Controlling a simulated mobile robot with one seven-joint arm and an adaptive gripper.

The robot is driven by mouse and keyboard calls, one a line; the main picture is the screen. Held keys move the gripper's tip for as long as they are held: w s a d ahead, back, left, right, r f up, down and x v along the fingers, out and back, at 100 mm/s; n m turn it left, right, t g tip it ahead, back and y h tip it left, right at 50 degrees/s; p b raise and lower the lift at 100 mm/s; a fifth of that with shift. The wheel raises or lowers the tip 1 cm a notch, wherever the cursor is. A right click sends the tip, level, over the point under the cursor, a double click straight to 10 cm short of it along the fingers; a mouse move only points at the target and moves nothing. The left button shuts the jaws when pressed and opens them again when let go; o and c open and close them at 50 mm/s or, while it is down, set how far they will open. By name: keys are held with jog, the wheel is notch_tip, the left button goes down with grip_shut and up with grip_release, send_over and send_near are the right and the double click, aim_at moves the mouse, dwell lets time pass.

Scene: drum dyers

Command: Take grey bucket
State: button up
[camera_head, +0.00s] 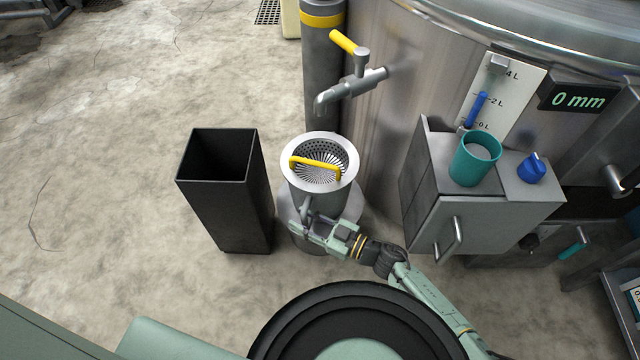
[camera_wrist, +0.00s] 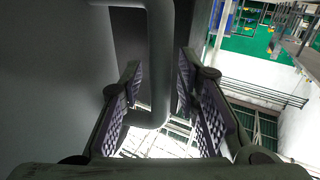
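A grey metal cylindrical bucket (camera_head: 297,197) stands upright below a tap, with a perforated strainer (camera_head: 320,158) with a yellow handle in its top. A grey handle bar on its near side also shows in the wrist view (camera_wrist: 161,65). My gripper (camera_head: 306,228) is in front of the bucket at this handle. In the wrist view my gripper (camera_wrist: 160,85) has its two padded fingers on either side of the bar, with visible gaps. It looks open around the handle, not closed on it. The bucket's lower part is partly hidden by my arm.
A tall dark square bin (camera_head: 223,205) stands close on the left. A tap (camera_head: 350,92) with a yellow lever reaches from the steel drum (camera_head: 400,75) behind. A metal box (camera_head: 470,205) with a teal cup (camera_head: 473,165) is on the right. Floor at far left is clear.

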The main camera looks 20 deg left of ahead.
grip_shut()
jog(key=shift+r, duration=0.1)
dwell(0.6)
